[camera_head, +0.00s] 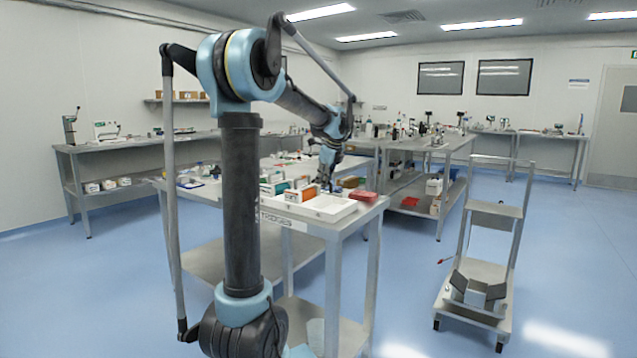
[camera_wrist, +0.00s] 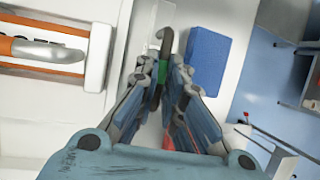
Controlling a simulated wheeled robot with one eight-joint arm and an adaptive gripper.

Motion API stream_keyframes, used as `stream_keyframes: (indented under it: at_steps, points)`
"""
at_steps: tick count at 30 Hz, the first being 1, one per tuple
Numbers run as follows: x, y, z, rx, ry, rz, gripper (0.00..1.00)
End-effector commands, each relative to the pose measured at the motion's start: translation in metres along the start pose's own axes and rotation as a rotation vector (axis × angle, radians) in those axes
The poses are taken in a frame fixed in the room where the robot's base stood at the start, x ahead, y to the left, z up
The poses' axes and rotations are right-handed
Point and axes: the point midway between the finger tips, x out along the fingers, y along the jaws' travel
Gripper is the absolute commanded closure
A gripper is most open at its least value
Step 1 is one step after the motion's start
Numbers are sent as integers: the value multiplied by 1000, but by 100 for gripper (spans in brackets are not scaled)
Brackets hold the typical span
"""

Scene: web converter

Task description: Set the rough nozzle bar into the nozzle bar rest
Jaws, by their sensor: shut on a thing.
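My gripper (camera_head: 328,178) is low over the right end of the near steel table. In the wrist view my gripper (camera_wrist: 166,80) is shut on a slim piece with a dark grey end and a green part. This piece (camera_wrist: 166,42) looks like the rough nozzle bar, but the fingers hide most of it. It points away from my wrist, above a pale surface. I cannot make out the nozzle bar rest for certain in either view.
A blue block (camera_wrist: 207,60) lies just right of the held piece. A white-and-orange holder (camera_wrist: 97,57) is at left. On the table are a white tray (camera_head: 342,214) and a red box (camera_head: 363,196). A cart (camera_head: 470,275) stands right, with open floor between.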

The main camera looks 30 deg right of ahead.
Motion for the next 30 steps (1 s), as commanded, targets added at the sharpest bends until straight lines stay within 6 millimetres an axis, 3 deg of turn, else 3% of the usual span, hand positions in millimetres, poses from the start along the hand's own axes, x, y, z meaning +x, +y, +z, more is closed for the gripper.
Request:
stream_keyframes:
  at_steps: [2,3,5,6,19,23,30]
  points:
    - [1,0,0,0,0,0,100]
    - [1,0,0,0,0,0,86]
    - [1,0,0,0,0,0,73]
    - [1,0,0,0,0,0,71]
    - [-5,1,1,-1,0,1,71]
    - [-22,1,1,0,0,0,71]
    - [-69,1,2,-1,0,0,71]
